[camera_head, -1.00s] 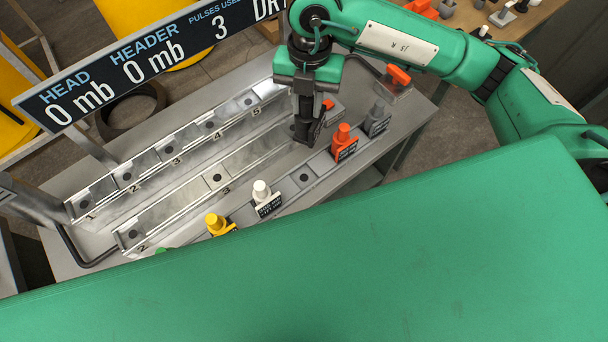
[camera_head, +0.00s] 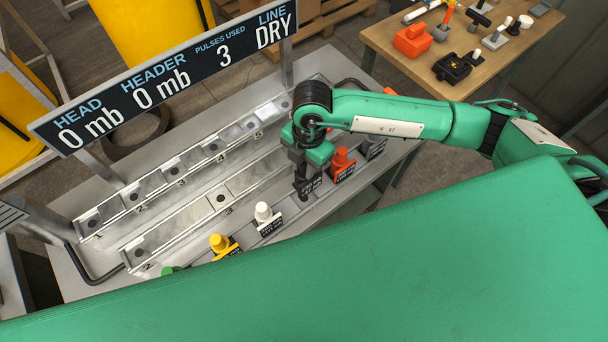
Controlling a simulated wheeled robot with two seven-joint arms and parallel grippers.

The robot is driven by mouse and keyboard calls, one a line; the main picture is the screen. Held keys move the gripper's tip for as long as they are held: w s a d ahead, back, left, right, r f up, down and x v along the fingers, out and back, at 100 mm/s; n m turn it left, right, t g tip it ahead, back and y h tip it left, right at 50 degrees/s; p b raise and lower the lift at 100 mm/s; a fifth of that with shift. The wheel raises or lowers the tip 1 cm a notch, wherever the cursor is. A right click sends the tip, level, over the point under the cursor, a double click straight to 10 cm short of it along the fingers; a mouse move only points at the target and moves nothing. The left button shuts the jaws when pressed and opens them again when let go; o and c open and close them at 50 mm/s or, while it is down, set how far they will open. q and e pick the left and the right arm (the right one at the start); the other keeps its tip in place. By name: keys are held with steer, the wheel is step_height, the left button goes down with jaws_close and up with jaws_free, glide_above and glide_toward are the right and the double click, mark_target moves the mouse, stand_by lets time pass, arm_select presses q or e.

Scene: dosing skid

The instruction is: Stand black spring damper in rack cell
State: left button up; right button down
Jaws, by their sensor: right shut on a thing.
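The black spring damper (camera_head: 309,187), with a pale-lettered black tag, is in my right gripper (camera_head: 300,171). The gripper points down and is shut on the damper's upper part, which its fingers mostly hide. The damper is at the front rack row (camera_head: 289,208), in line with the gap between the white damper (camera_head: 263,212) and the orange damper (camera_head: 342,161). It looks roughly upright. I cannot tell whether its base touches the cell floor. My left gripper is not in view.
The yellow damper (camera_head: 220,242), green damper (camera_head: 169,270) and grey damper (camera_head: 375,142) stand in the same row. Behind are numbered metal troughs (camera_head: 180,168) and the display board (camera_head: 165,75). A wooden table (camera_head: 390,32) with loose parts stands at the upper right.

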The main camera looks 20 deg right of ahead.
mark_target(304, 180)
step_height(304, 180, down, 3)
steer(key=shift+f, duration=0.1)
step_height(304, 180, down, 3)
steer(key=shift+f+p, duration=0.1)
steer(key=shift+p, duration=0.7)
steer(key=shift+f, duration=0.55)
steer(key=shift+f, duration=0.1)
steer(key=c, duration=1.2)
jaws_free()
